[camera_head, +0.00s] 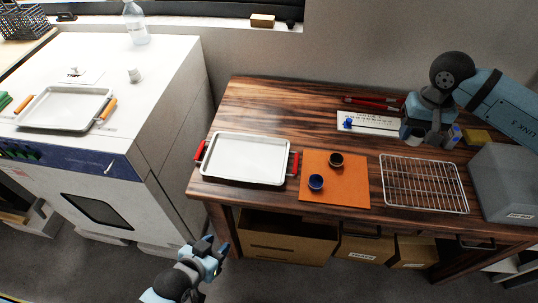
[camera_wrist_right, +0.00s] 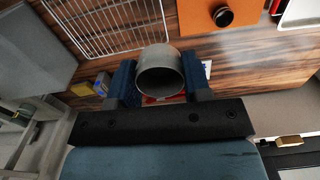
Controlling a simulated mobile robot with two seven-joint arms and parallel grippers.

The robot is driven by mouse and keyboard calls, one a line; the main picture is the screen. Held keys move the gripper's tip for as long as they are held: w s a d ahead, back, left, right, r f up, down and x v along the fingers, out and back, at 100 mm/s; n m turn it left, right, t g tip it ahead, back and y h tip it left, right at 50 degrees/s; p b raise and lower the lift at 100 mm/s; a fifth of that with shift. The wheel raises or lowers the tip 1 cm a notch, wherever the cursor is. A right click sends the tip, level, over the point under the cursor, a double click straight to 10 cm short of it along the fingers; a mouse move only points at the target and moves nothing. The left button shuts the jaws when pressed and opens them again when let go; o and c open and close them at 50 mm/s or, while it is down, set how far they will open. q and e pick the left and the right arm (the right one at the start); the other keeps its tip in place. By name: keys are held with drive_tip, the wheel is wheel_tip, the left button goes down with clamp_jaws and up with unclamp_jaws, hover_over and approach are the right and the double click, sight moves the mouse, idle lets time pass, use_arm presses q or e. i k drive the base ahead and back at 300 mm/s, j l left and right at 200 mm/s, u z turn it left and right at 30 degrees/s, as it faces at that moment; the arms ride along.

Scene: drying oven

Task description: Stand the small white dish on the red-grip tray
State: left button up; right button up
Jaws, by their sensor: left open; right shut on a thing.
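The red-grip tray (camera_head: 243,180) is a shallow white tray with red handles, lying empty at the left of the wooden table. My right gripper (camera_head: 428,135) is over the table's right rear part, well to the right of the tray. It is shut on a small pale grey-white round dish (camera_wrist_right: 160,78), open and hollow, held between the two blue fingers in the right wrist view. In the head view the gripper partly hides this dish (camera_head: 412,130). My left gripper (camera_head: 213,252) is open and empty, low in front of the table.
An orange mat (camera_head: 345,192) with a blue cup (camera_head: 316,182) and a dark cup (camera_head: 336,160) lies right of the tray. A wire rack (camera_head: 425,185) and grey box (camera_head: 505,180) are further right. An orange-handled tray (camera_head: 65,108) is on the white oven (camera_head: 160,75).

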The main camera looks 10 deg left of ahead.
sight(247, 159)
drive_tip(key=u, duration=1.1)
drive_tip(key=l+u, duration=0.2)
drive_tip(key=u, duration=0.25)
drive_tip(key=l+u, duration=0.25)
drive_tip(key=u, duration=0.25)
drive_tip(key=k+l, duration=0.1)
drive_tip(key=l, duration=0.55)
